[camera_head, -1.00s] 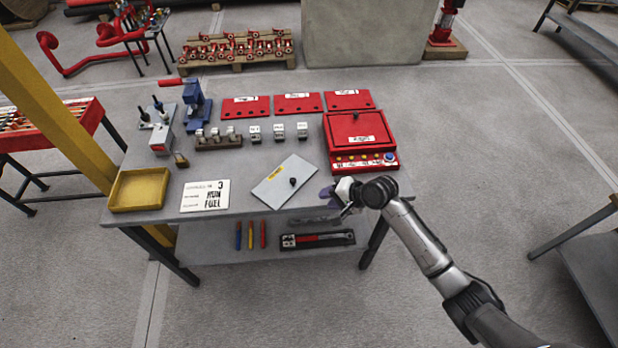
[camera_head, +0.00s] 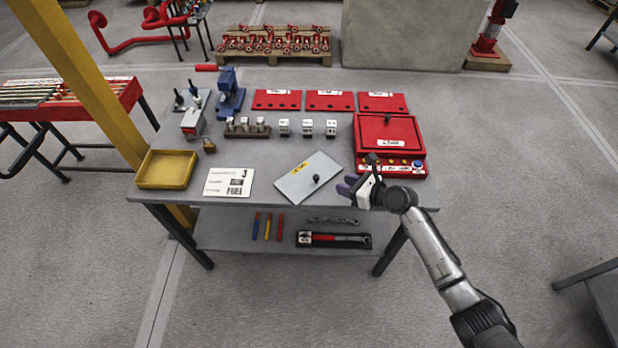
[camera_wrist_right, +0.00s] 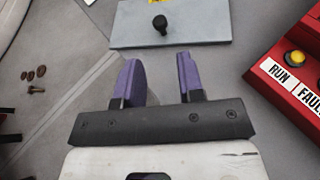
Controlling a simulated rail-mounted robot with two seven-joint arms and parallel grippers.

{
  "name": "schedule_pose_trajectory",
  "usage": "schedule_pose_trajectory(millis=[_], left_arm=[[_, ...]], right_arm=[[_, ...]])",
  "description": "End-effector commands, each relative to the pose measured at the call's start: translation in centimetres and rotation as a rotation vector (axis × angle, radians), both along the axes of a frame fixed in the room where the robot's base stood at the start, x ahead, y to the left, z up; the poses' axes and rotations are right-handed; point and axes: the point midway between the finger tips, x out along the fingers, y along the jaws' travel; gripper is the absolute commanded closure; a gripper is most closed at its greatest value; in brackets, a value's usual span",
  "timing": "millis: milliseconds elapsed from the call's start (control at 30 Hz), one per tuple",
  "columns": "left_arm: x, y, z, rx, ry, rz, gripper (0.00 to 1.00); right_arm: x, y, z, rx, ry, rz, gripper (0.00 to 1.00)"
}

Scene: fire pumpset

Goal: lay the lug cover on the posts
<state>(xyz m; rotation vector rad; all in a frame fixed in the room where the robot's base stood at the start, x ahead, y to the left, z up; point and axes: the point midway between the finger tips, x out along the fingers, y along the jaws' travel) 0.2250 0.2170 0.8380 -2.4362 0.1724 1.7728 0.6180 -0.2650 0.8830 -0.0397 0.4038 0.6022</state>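The lug cover looks to be the flat grey plate (camera_head: 298,185) with a black knob (camera_head: 316,179) and a yellow label, lying on the table near its front edge. In the right wrist view the plate (camera_wrist_right: 205,28) lies beyond the fingertips, with its knob (camera_wrist_right: 160,23) upright. My right gripper (camera_head: 349,187) is just right of the plate and apart from it. Its purple fingers (camera_wrist_right: 159,65) are open with nothing between them. I cannot make out the posts clearly in either view. My left gripper is not in view.
A red control box (camera_head: 388,135) stands right of the plate, close behind my right gripper. A printed card (camera_head: 228,182) and a yellow tray (camera_head: 166,168) lie left. Small white blocks (camera_head: 307,128) and red panels (camera_head: 329,101) sit behind. The table front (camera_head: 270,197) is bare.

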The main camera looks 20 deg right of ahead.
Motion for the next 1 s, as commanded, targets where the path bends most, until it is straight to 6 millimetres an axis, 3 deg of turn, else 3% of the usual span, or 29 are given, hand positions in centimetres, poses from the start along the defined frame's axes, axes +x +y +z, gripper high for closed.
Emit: schedule_pose_trajectory(millis=[233,533,1000], left_arm=[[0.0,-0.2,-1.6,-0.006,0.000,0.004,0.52],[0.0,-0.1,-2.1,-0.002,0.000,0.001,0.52],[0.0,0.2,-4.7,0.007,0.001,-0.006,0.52]], right_arm=[[3.0,2.2,-1.7,-0.001,-0.002,0.002,0.65],[4.2,3.1,-2.4,-0.003,0.000,0.002,0.65],[7.7,5.8,-4.5,-0.003,-0.002,0.002,0.65]])
